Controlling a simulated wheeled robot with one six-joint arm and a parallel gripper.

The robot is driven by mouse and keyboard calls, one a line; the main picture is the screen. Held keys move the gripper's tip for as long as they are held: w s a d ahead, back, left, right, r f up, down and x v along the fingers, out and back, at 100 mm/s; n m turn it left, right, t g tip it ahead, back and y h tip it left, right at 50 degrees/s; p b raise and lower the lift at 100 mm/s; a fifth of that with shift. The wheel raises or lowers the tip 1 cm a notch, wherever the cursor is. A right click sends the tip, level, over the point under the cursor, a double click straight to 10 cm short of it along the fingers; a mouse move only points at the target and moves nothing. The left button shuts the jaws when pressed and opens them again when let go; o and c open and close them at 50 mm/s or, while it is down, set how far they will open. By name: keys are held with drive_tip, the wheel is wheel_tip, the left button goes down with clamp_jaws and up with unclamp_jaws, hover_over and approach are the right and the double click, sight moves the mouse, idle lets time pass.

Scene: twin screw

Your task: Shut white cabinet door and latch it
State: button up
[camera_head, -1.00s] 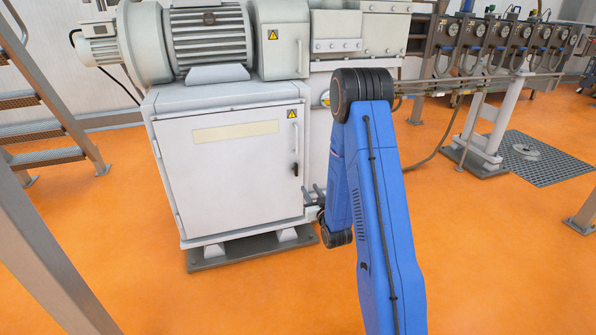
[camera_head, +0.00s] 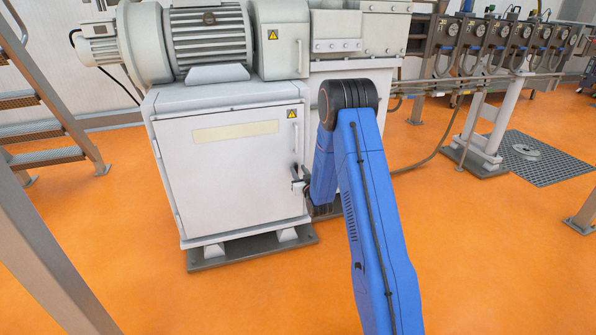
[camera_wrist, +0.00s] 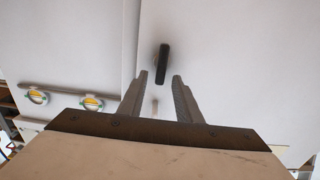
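The white cabinet door (camera_head: 230,175) sits in its frame at the front of the cabinet and looks shut, with no clear gap. The black latch handle (camera_wrist: 163,62) is on the door and points lengthwise up the wrist view. My gripper (camera_head: 299,186) is at the door's right edge, near the latch, which is mostly hidden in the head view. In the wrist view my gripper (camera_wrist: 160,77) is open, one finger on each side of the latch's lower end. I cannot tell whether a finger touches it. A pale pull handle (camera_head: 295,137) is higher on the door.
A motor (camera_head: 208,38) stands on top of the cabinet (camera_head: 225,94). Metal stairs (camera_head: 40,128) are at the left. Pipes and gauges (camera_head: 500,45) are at the back right. The orange floor (camera_head: 240,295) in front is clear.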

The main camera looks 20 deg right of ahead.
drive_tip(key=shift+w, duration=0.65)
clamp_jaws()
drive_tip(key=shift+d, duration=0.1)
drive_tip(key=shift+s+d+f+m, duration=0.1)
drive_tip(key=shift+d+f+m, duration=0.25)
drive_tip(key=shift+m, duration=2.6)
drive_tip(key=shift+d+f+m, duration=0.3)
drive_tip(key=shift+m, duration=2.7)
drive_tip(key=shift+s+d+f+m, duration=0.1)
drive_tip(key=shift+d+f+m, duration=0.25)
drive_tip(key=shift+m, duration=2.6)
